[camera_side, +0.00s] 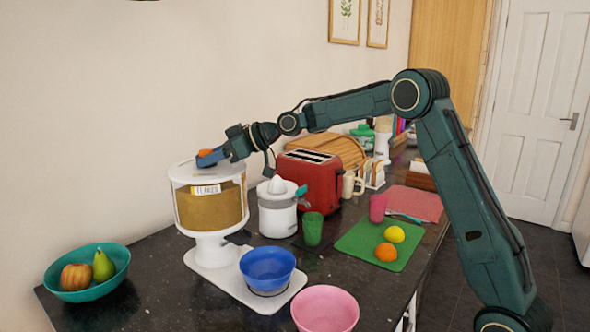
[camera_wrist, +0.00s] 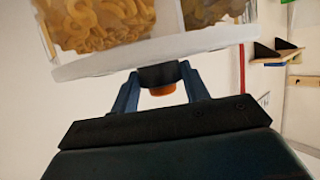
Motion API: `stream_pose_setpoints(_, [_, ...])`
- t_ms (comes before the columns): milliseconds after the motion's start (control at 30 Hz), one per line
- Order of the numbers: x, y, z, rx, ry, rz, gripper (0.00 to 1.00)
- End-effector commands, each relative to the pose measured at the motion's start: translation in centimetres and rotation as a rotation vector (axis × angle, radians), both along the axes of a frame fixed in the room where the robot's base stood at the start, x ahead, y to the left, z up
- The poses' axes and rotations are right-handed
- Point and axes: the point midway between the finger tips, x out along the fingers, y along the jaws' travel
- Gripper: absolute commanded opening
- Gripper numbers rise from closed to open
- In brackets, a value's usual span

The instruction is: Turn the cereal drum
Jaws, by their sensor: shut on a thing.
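The cereal drum (camera_side: 211,206) is a clear, white-rimmed container labelled FLAKES, full of golden-brown flakes, on a white pedestal. In the wrist view its wall (camera_wrist: 150,50) fills the top, with pasta behind one pane and darker contents behind the other. My gripper (camera_side: 209,157) reaches over the drum's top from the right. Its blue fingers are shut on a dark knob with an orange part (camera_wrist: 162,89) at the top of the drum. A blue bowl (camera_side: 267,266) stands on the white base plate (camera_side: 215,277) beside the pedestal.
A teal fruit bowl (camera_side: 85,288) is at left and a pink bowl (camera_side: 325,309) in front. A juicer (camera_side: 277,210), red toaster (camera_side: 318,180) and green cup (camera_side: 313,229) stand right of the drum. A green board (camera_side: 370,246) holds fruit. The wall is close behind.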

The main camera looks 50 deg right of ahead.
Motion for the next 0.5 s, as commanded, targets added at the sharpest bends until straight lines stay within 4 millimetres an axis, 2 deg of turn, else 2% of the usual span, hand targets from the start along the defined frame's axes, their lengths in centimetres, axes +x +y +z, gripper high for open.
stream_pose_setpoints(500, [0.23, -0.37, -0.04, 0.0, 0.0, 0.204, 0.05])
